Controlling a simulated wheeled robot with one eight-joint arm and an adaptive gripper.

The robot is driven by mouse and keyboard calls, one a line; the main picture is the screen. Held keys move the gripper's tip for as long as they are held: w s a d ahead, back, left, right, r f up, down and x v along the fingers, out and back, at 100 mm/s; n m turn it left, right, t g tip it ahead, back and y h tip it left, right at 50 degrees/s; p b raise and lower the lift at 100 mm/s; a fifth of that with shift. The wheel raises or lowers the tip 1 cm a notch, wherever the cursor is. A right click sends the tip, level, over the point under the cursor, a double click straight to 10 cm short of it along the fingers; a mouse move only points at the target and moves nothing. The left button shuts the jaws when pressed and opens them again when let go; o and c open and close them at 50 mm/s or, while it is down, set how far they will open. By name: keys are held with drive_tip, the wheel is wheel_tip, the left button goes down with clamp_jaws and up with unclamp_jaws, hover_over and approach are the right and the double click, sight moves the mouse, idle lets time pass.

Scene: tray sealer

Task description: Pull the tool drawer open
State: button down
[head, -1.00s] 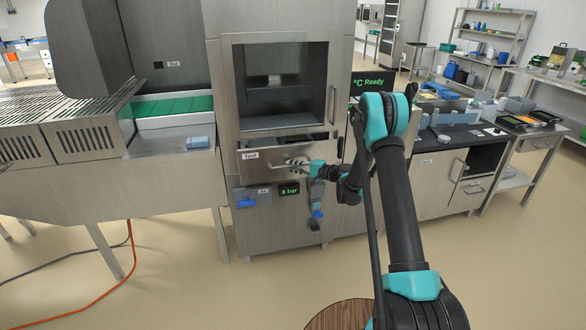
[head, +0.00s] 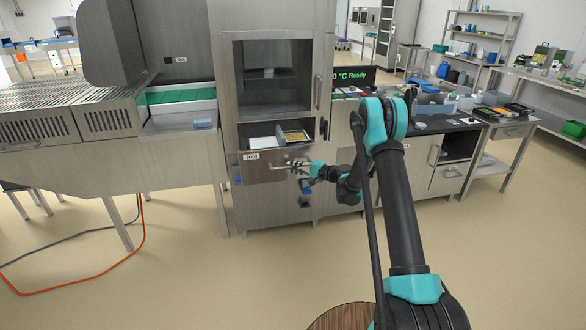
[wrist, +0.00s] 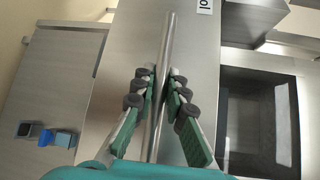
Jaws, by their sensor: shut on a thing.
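The tool drawer (head: 262,172) is a steel drawer with a "Tool" label, below the sealer's window. It is pulled out, and its inside shows a white item (head: 264,143) and a compartment with yellowish contents (head: 293,136). My gripper (head: 303,168) is at the drawer front, on its bar handle. In the wrist view the bar handle (wrist: 166,60) runs between the two fingers of my gripper (wrist: 160,98), which are shut on it. The drawer front (wrist: 128,45) lies behind the bar. My fingers partly hide the handle in the head view.
The sealer's window (head: 273,75) is above the drawer, with a door handle at its right. A black-topped bench (head: 440,125) stands to the right. A conveyor (head: 60,120) is at the left. The floor (head: 200,275) in front is mostly clear; an orange hose (head: 142,232) lies at left.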

drive_tip(key=shift+s+d, duration=0.1)
drive_tip(key=shift+s, duration=0.05)
drive_tip(key=c, duration=1.5)
unclamp_jaws()
drive_tip(key=shift+c, duration=0.2)
drive_tip(key=v, duration=1.2)
